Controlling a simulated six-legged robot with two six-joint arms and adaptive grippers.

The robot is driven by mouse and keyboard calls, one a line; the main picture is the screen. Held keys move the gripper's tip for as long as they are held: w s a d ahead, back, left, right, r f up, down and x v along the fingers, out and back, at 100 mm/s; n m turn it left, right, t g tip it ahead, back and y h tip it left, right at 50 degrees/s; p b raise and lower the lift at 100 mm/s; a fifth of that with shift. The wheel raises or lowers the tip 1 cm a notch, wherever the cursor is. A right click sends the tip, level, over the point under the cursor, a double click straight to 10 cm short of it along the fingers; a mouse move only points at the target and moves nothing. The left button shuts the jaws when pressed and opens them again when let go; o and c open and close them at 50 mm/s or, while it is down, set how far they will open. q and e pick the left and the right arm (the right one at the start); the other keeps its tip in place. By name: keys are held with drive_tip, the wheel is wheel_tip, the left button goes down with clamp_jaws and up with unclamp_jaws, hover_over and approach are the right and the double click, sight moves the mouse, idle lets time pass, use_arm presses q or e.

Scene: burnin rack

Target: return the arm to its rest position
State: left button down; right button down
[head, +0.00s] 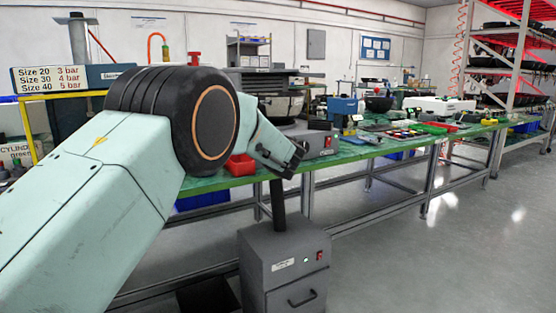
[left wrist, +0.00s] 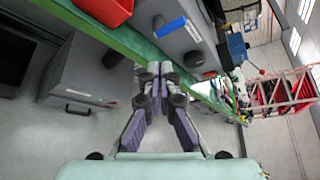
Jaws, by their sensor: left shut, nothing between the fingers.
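My left arm comes in from the left in the head view, bent at a large dark joint. Its wrist end (head: 284,157) is in front of the green bench's near edge, above a grey cabinet. In the left wrist view my left gripper (left wrist: 153,68) is shut, with its fingertips together and nothing between them. Floor and the bench edge show beyond it. My right gripper is in neither view.
The green bench (head: 345,151) runs along the wall, carrying a red bin (head: 239,165), a blue device (head: 343,107) and several small items. The grey cabinet (head: 284,262) stands on the floor before it. A red-lit rack (head: 510,75) is at the right. The floor at right is clear.

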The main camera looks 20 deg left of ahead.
use_arm(q)
drive_tip(key=s+d+f+n+g+h, duration=0.2)
drive_tip(key=s+d+f+h, duration=0.15)
drive_tip(key=f, duration=0.55)
drive_tip(key=s+d+f+n+g+h, duration=0.25)
drive_tip(key=s+f, duration=0.25)
drive_tip(key=f, duration=0.3)
drive_tip(key=s+d+f+n+g+h+p, duration=0.1)
drive_tip(key=s+d+f+n+g, duration=0.15)
drive_tip(key=s+f, duration=0.45)
drive_tip(key=s+d+f+n+g+h+p, duration=0.1)
drive_tip(key=s+d+f+n+p, duration=0.15)
drive_tip(key=s+f, duration=0.55)
drive_tip(key=s+a+n+g+p, duration=0.1)
drive_tip(key=s+a+n, duration=0.1)
drive_tip(key=s, duration=1.1)
drive_tip(key=s+a+n+g+y+p, duration=0.1)
drive_tip(key=s+n, duration=0.4)
drive_tip(key=s, duration=0.7)
drive_tip(key=s+a+f+n+g+y+p, duration=0.1)
drive_tip(key=s+a+n+g+p, duration=0.2)
drive_tip(key=s, duration=1)
drive_tip(key=shift+s+a+n, duration=0.2)
drive_tip(key=shift+s+n, duration=0.1)
drive_tip(key=shift+n, duration=0.05)
drive_tip(key=c, duration=2.1)
unclamp_jaws()
